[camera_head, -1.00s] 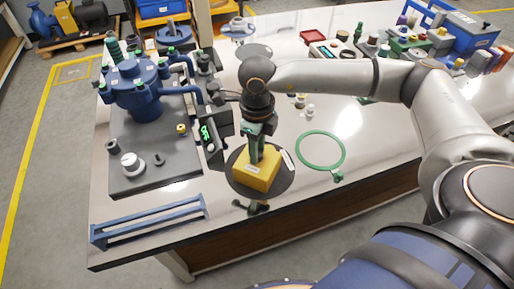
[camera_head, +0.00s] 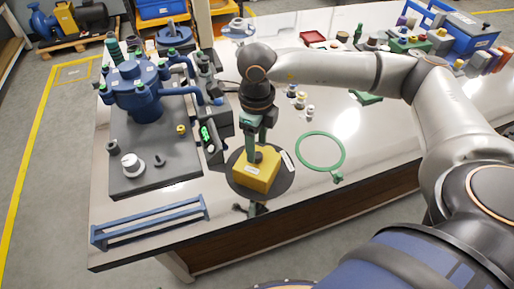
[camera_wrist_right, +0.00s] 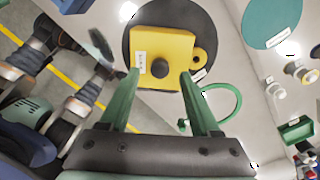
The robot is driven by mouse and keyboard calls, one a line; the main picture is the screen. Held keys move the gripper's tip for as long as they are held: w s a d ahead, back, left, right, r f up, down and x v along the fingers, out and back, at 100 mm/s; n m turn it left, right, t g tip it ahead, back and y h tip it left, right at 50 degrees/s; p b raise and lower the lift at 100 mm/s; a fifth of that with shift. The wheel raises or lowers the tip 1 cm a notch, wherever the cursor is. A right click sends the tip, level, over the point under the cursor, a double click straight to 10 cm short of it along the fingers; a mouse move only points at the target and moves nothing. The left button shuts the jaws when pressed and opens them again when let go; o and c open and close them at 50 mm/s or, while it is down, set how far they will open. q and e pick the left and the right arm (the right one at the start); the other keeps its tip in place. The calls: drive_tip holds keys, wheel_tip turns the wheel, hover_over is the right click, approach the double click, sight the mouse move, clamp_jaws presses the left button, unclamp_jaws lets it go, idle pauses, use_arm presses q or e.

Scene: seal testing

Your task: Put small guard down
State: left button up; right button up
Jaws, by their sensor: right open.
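The small guard, which I take to be the yellow block (camera_head: 256,180) with a dark knob on top and a white label, rests on a dark round mat (camera_head: 286,184) near the table's front edge. In the right wrist view the guard (camera_wrist_right: 178,45) shows a side lug with a hole. My right gripper (camera_head: 257,150) points down just above the guard, its green fingers spread on either side of the knob. In the wrist view the gripper (camera_wrist_right: 160,73) holds nothing between its fingers. My left gripper does not show clearly.
A green ring (camera_head: 343,151) lies right of the mat. A blue valve-like vessel (camera_head: 145,105) stands on a grey plate at left, with a blue rack (camera_head: 150,220) in front. Small fittings (camera_head: 300,103) lie behind. Table between ring and front edge is clear.

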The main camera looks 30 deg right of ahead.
wheel_tip(320, 180, up, 10)
drive_tip(key=shift+f, duration=0.2)
